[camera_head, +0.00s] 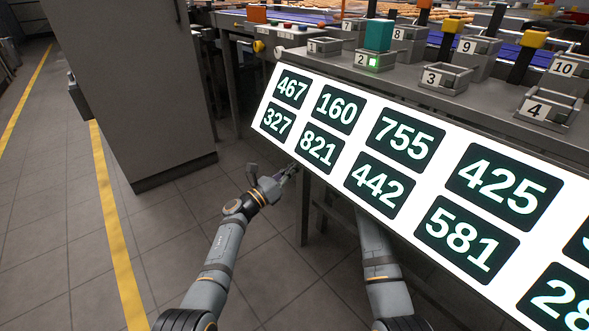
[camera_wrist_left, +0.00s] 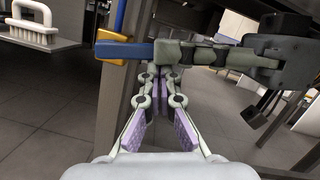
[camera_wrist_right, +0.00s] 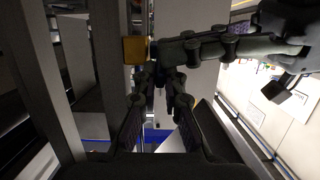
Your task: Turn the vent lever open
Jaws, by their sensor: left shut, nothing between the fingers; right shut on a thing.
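The vent lever appears to be a blue bar (camera_wrist_left: 126,50) with a yellow mount (camera_wrist_left: 112,36) beside a grey post in the left wrist view. The yellow part (camera_wrist_right: 135,50) also shows in the right wrist view. My right gripper (camera_wrist_right: 158,76) is shut on the blue bar; its fingers (camera_wrist_left: 160,50) cover the bar's end. My left gripper (camera_head: 289,171) is shut and empty, its tips (camera_wrist_left: 163,76) close to the right gripper's fingers. In the head view the sloping number panel hides the lever and my right gripper. I cannot tell the lever's angle range.
The sloping number panel (camera_head: 352,150) overhangs the right arm. A console leg (camera_head: 303,212) stands beside my left gripper. A tall grey cabinet (camera_head: 130,90) stands at the left. Numbered holders, one with a teal block (camera_head: 379,35), line the console top. Floor at the left front is clear.

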